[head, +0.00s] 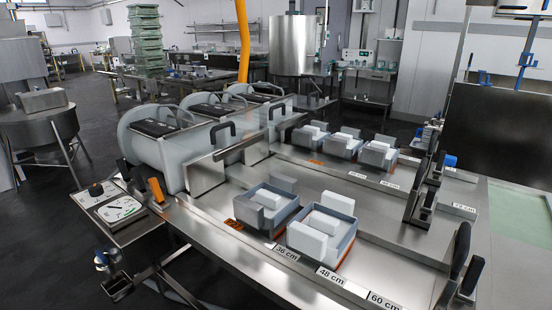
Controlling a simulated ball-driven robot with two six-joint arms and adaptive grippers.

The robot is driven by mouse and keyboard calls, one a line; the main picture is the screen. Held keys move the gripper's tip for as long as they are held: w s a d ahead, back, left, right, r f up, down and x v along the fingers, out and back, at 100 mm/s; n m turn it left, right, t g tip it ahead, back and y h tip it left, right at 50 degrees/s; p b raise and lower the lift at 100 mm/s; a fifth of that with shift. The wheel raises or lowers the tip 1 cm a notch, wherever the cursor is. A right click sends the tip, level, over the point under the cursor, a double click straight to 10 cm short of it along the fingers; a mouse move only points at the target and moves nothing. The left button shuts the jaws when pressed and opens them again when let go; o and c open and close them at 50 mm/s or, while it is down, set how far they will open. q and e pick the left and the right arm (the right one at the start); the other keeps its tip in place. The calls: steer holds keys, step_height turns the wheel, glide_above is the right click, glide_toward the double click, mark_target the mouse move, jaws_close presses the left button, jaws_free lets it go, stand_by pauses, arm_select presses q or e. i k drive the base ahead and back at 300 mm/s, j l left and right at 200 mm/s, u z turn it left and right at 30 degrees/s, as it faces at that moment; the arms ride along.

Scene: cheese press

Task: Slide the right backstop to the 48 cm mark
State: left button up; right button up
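The nearest backstop (448,292), a metal plate with a black upright handle (461,248), stands at the right edge of the press table, just past the 60 cm label (385,301). A dark knob or lever (470,277) is beside it. The 48 cm label (330,276) is on the table's front edge, left of the backstop, and the 36 cm label (286,252) is farther left. Two more backstops (425,205) (438,165) stand on the lanes behind. Neither of my grippers is in view.
Grey moulds with white blocks (267,207) (322,228) sit on the near lane, left of the backstop. More moulds (378,155) stand on the far lanes. Press cylinders (160,140) with upright metal plates (207,168) are at left. Bare steel lies between the near moulds and backstop.

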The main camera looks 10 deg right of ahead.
mark_target(448, 294)
steer(key=z, duration=1.55)
